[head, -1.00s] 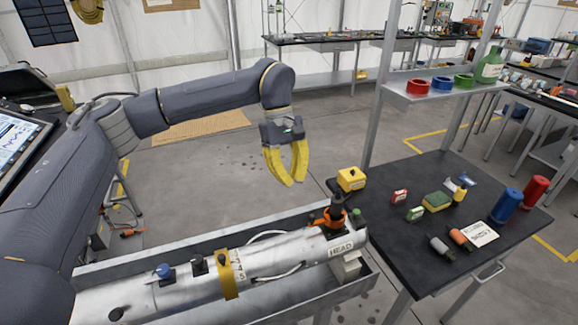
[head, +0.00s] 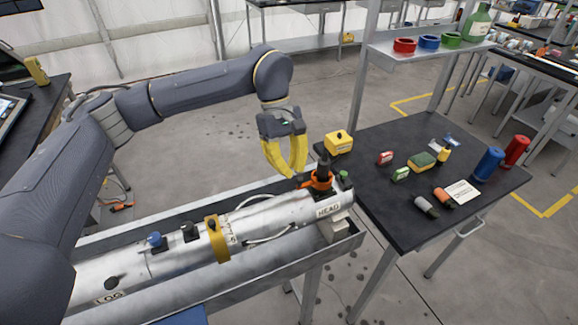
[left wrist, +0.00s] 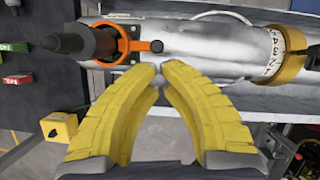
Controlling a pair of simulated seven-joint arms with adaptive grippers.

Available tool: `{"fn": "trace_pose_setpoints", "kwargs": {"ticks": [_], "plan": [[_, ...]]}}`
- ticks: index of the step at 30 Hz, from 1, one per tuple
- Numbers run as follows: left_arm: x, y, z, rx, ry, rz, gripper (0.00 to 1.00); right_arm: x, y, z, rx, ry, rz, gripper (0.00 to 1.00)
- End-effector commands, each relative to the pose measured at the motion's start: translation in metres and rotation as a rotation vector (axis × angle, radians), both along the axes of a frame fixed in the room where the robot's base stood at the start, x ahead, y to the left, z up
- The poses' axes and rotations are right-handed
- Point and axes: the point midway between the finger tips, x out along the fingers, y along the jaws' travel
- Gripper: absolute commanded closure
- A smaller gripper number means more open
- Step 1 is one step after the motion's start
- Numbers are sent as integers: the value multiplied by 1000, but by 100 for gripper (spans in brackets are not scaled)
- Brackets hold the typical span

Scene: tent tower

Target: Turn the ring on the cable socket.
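The cable socket is a dark upright plug (head: 324,164) on top of the silver cylinder near its HEAD label. An orange ring (head: 317,182) with a short lever surrounds its base. In the left wrist view the ring (left wrist: 119,46) is at upper left, and its lever (left wrist: 146,46) points right, ending in a round knob. My left gripper (head: 298,175) has yellow curved fingers pointing down beside the lever. In the left wrist view its tips (left wrist: 161,67) nearly meet just below the lever's knob, with nothing between them. Contact with the lever cannot be told. My right gripper is not in view.
The silver cylinder (head: 185,258) lies in a metal trough, with a yellow band (head: 217,240) around it. A dark table (head: 400,222) to the right holds a yellow box (head: 338,141), small boxes and red and blue cylinders. A shelf (head: 420,55) with coloured rings stands above.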

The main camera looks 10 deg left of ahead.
Motion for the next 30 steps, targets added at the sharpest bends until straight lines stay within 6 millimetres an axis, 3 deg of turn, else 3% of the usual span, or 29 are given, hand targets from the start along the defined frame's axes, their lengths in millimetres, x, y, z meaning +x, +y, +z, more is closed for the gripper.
{"fn": "trace_pose_setpoints", "kwargs": {"ticks": [30], "plan": [[-11,-7,0,0,0,146,100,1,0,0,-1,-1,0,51]]}}
